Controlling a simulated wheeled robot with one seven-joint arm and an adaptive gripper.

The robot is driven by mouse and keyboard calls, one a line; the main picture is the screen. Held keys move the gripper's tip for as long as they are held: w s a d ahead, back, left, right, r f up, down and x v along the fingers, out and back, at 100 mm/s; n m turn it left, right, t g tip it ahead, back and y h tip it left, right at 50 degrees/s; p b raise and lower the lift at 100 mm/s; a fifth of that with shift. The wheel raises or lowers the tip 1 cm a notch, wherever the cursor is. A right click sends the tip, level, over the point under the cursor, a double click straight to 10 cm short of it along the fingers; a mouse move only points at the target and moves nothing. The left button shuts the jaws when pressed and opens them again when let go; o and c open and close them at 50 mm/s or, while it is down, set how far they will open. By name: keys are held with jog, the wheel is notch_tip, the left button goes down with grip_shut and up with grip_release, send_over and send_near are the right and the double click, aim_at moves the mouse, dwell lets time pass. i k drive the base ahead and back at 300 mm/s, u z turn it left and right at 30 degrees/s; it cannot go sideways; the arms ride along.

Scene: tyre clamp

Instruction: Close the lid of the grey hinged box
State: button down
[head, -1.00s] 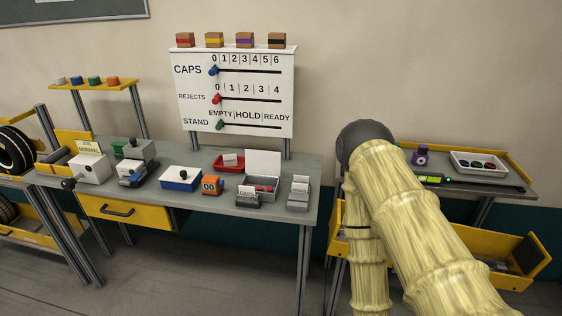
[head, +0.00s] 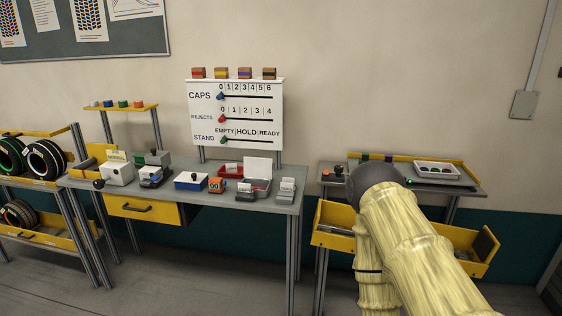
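The grey hinged box (head: 262,194) stands on the right part of the middle workbench. Its lid (head: 258,167) shows as a pale panel standing upright at the back, so the box is open. Small red things show inside it. My arm reaches up at the right of the picture, over the right-hand table and well apart from the box. The fingers of my gripper do not show.
The workbench (head: 222,197) also carries a red tray (head: 231,171), a blue-and-white box (head: 191,181), an orange counter (head: 216,185) and small card holders. A scale board (head: 235,117) stands behind. A yellow drawer (head: 143,209) is below. Open floor lies in front.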

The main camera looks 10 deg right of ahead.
aim_at(254, 167)
jog(key=z, duration=0.55)
jog(key=i, duration=1.25)
jog(key=u, duration=0.25)
